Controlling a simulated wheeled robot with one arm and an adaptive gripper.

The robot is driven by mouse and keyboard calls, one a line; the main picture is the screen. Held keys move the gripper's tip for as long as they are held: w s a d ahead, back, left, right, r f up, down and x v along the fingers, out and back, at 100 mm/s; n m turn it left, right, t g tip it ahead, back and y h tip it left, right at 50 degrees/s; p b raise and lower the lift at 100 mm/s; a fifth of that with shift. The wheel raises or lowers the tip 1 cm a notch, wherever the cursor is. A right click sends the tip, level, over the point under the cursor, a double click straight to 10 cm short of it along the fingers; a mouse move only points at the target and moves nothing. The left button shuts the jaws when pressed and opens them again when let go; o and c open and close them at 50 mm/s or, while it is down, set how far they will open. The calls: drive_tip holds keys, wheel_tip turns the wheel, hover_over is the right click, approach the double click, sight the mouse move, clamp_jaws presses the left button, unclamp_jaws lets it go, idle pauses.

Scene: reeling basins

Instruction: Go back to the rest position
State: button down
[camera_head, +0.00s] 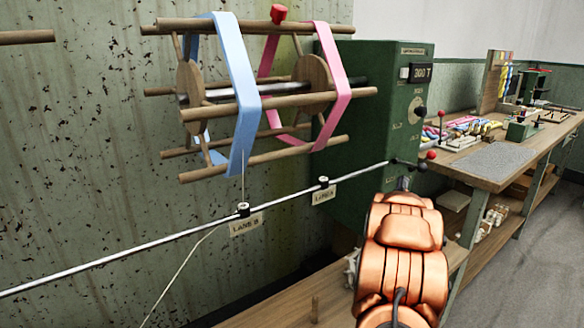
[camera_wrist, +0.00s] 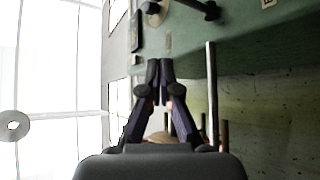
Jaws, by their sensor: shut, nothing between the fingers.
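My gripper (camera_wrist: 160,72) shows in the wrist view with its two dark fingers drawn together at the tips and nothing between them. In the head view my copper-coloured arm is in front of the green machine box (camera_head: 385,120), and it hides most of the gripper. The box also shows in the wrist view (camera_wrist: 250,45), beyond the fingertips. The fingers look apart from it, but the exact gap is hard to tell.
A wooden reel (camera_head: 290,100) carries a blue band (camera_head: 240,85) and a pink band (camera_head: 335,85). A metal rod (camera_head: 120,245) with guides crosses below it. A long workbench (camera_head: 500,165) with tools stands at right. Grey floor lies open beside it.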

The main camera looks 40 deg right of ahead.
drive_tip(key=w+a+f+n+y, duration=0.1)
drive_tip(key=w+a+f+y, duration=0.3)
drive_tip(key=w+a+y, duration=0.3)
drive_tip(key=w+a+f+y, duration=0.3)
drive_tip(key=w+a+y, duration=0.1)
drive_tip(key=w+a, duration=0.5)
drive_tip(key=s+a+f+g+y, duration=0.1)
drive_tip(key=a+f+y, duration=0.15)
drive_tip(key=a, duration=0.55)
drive_tip(key=s+a+f+n+g+y, duration=0.1)
drive_tip(key=s+a+f+y, duration=0.15)
drive_tip(key=a, duration=0.55)
drive_tip(key=s+a+f+g+y, duration=0.1)
drive_tip(key=a+f+g+y, duration=0.15)
drive_tip(key=a, duration=0.55)
drive_tip(key=s+a+g+y, duration=0.3)
drive_tip(key=s+a+g, duration=0.1)
drive_tip(key=s+a, duration=0.9)
drive_tip(key=s+a+r+n+g, duration=0.1)
drive_tip(key=s+a+g, duration=0.2)
drive_tip(key=s, duration=0.6)
drive_tip(key=s+a+g, duration=0.3)
drive_tip(key=s, duration=0.6)
wheel_tip(320, 180, up, 22)
drive_tip(key=t+p, duration=0.1)
drive_tip(key=p, duration=1.9)
drive_tip(key=shift+s+y, duration=0.35)
